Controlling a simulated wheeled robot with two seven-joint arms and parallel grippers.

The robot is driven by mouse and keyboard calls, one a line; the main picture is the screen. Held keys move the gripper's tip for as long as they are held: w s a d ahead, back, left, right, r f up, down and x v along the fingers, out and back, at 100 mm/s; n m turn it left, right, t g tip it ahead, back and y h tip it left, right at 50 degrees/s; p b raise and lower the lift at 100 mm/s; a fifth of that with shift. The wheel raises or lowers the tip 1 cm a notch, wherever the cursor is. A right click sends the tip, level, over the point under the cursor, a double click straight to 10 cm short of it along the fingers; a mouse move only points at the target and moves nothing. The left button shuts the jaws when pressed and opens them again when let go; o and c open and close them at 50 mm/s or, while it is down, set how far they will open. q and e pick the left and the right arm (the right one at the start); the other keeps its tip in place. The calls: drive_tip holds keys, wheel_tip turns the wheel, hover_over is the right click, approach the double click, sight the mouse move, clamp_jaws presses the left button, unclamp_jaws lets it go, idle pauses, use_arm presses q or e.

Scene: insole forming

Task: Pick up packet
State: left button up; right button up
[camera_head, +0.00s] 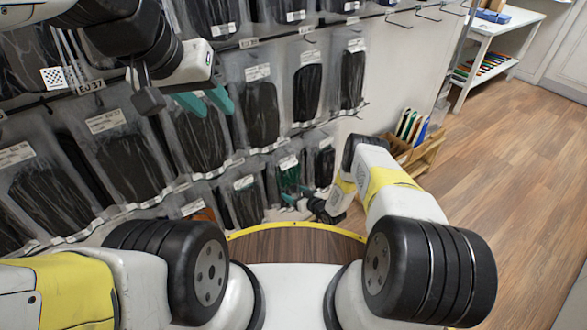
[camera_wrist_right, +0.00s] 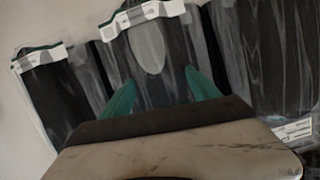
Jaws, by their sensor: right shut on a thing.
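Clear packets with dark insoles hang in rows on the wall rack. My right gripper (camera_head: 298,196) is at the lower row, at a packet (camera_head: 289,176) with a white label. In the right wrist view, the teal fingers of this gripper (camera_wrist_right: 160,92) lie on either side of that packet (camera_wrist_right: 172,72), which has a white header strip and a pale oval. The gripper is shut on it; the exact contact is hard to see. My left gripper (camera_head: 205,102) is at the upper left, its teal fingers apart, in front of hanging packets. I see nothing between them.
Neighbouring packets (camera_wrist_right: 55,88) hang close on both sides of the held one. A wooden box (camera_head: 425,155) with upright coloured items stands right of my right arm. A white shelf (camera_head: 500,22) stands at the back right. The wooden floor (camera_head: 510,150) at the right is clear.

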drive_tip(key=shift+r, duration=0.35)
drive_tip(key=s+d, duration=1.1)
drive_tip(key=s, duration=0.3)
drive_tip(key=shift+s+r, duration=0.15)
drive_tip(key=shift+r, duration=0.2)
